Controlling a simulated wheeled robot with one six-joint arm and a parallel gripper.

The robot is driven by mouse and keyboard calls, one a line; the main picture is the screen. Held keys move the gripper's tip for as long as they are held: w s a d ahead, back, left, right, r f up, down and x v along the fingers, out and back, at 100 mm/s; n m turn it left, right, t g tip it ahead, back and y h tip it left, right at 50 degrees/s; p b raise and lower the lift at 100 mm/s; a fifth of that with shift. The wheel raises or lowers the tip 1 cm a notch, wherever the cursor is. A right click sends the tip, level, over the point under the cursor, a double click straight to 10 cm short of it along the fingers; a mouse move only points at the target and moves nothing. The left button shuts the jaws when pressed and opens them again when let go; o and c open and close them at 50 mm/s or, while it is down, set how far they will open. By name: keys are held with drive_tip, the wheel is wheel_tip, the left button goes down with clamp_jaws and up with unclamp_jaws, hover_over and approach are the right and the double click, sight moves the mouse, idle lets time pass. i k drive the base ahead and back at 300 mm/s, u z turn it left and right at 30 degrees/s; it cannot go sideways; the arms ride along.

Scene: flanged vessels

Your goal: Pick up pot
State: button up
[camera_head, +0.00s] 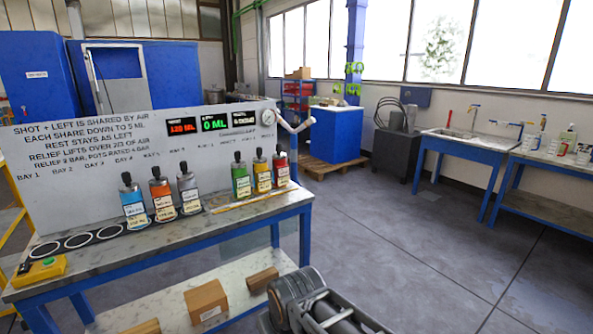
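Several small flanged pots with black knobs on top stand upright on the bench. On the left of the row are a light blue pot (134,208), an orange pot (162,199) and a grey pot (188,193). To their right, past a gap, are a green pot (241,182), a yellow pot (262,177) and a red pot (281,169). Each has pale labels, too small to read surely. Grey links of my arm show at the bottom, in front of the bench and apart from the pots. My gripper's fingers do not show.
A sign board (90,165) with displays stands behind the pots. Cardboard boxes (206,302) lie on the lower shelf. The floor at right is clear.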

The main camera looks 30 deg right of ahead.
sight(280, 169)
drive_tip(key=z, duration=0.65)
drive_tip(key=i, duration=0.75)
drive_tip(key=z, duration=0.75)
drive_tip(key=i, duration=1)
drive_tip(key=u, duration=0.8)
drive_tip(key=i, duration=0.9)
drive_tip(key=u, duration=0.8)
